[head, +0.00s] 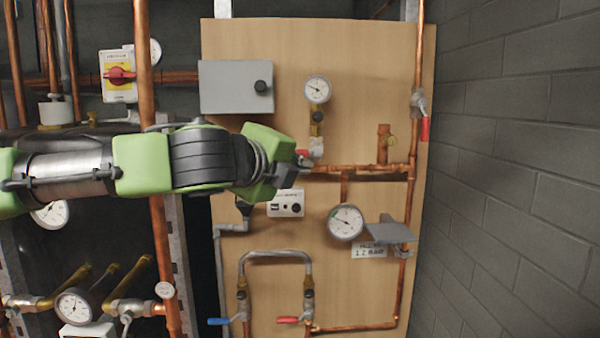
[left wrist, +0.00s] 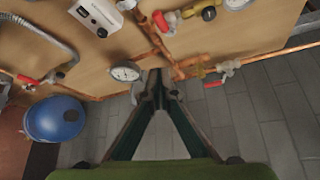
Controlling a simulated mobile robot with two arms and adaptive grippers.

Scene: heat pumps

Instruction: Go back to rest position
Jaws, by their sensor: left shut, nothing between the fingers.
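My left arm comes in from the left in the head view, in front of a wooden panel (head: 350,120). The green hand of my left gripper (head: 268,163) is in front of the panel's left half, below a grey box (head: 237,87). In the left wrist view, the fingers of my left gripper (left wrist: 158,92) meet at the tips, with nothing held. A round gauge (left wrist: 125,72) shows just left of the tips; whether they touch it I cannot tell. My right gripper is not in view.
Copper pipes (head: 158,215) stand at the left near the arm. The panel carries gauges (head: 346,222), a small white box (head: 287,203) and a grey plate (head: 390,232). A grey block wall (head: 525,150) closes the right. A blue round object (left wrist: 55,118) shows low in the wrist view.

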